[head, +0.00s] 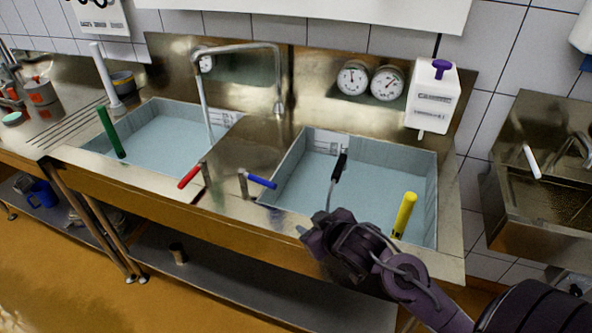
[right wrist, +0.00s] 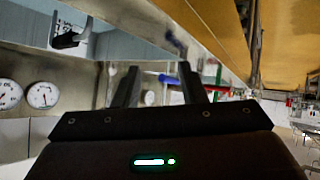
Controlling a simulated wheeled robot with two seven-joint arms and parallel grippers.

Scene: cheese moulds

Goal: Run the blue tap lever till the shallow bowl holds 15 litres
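The blue tap lever (head: 262,181) sits on the sink's front deck between two basins and points right. In the right wrist view the blue lever (right wrist: 168,79) shows small beyond the gap between my fingers. My right gripper (head: 312,232) is at the front edge of the right basin, right of the lever and apart from it. Its fingers (right wrist: 158,68) are parted and empty. The swivel spout (head: 279,105) hangs near the right basin's left edge. The left basin (head: 160,135) and right basin (head: 375,185) look pale blue inside; I cannot tell which is shallower or the water level. My left gripper is not in view.
A red lever (head: 189,177) stands left of the blue one. A green pipe (head: 111,132) and a yellow pipe (head: 404,215) stand in the basins. A black-handled rod (head: 340,167) rises near my right gripper. Two dials (head: 370,82) are behind. A white dispenser (head: 432,97) hangs right.

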